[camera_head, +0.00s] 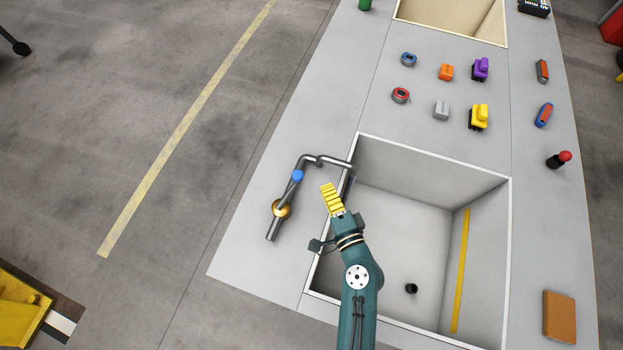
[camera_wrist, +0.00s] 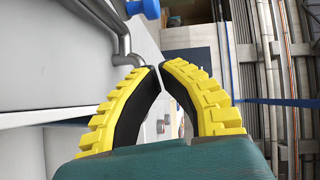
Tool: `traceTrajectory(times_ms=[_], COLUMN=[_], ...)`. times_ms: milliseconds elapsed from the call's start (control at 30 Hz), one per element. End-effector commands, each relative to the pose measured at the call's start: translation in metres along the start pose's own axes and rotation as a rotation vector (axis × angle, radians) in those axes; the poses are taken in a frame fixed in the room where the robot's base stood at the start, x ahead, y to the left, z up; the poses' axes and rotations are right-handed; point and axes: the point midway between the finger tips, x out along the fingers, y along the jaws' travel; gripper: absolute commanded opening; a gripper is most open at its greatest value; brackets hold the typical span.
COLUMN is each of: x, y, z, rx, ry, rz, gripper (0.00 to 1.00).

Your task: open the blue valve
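The blue valve (camera_head: 297,176) is a small blue knob on a grey metal pipe (camera_head: 303,160) that bends over the left rim of the sink. A brass-coloured collar (camera_head: 281,210) sits lower on the pipe. My gripper (camera_head: 326,187), with yellow ridged fingers, is just right of the valve and apart from it, near the sink's left rim. In the wrist view the blue valve (camera_wrist: 148,8) is partly cut off at the top edge, beyond the fingertips. The fingertips (camera_wrist: 160,66) nearly meet, with nothing seen between them.
The deep sink (camera_head: 435,156) lies under and right of my arm. Rings, blocks and other small parts, such as a yellow one (camera_head: 479,117), stand on the grey counter (camera_head: 440,75) beyond it. A red-topped lever (camera_head: 560,159) is at the right. The counter left of the pipe is clear.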

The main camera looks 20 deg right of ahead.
Motion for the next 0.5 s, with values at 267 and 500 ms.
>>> traceTrajectory(times_ms=[267,500], x=[0.038,0.043], y=[-0.001,0.001], z=[0.024,0.029], rx=[0.0,0.0], ry=[-0.003,0.0], rz=[0.001,0.002], gripper=[0.0,0.0])
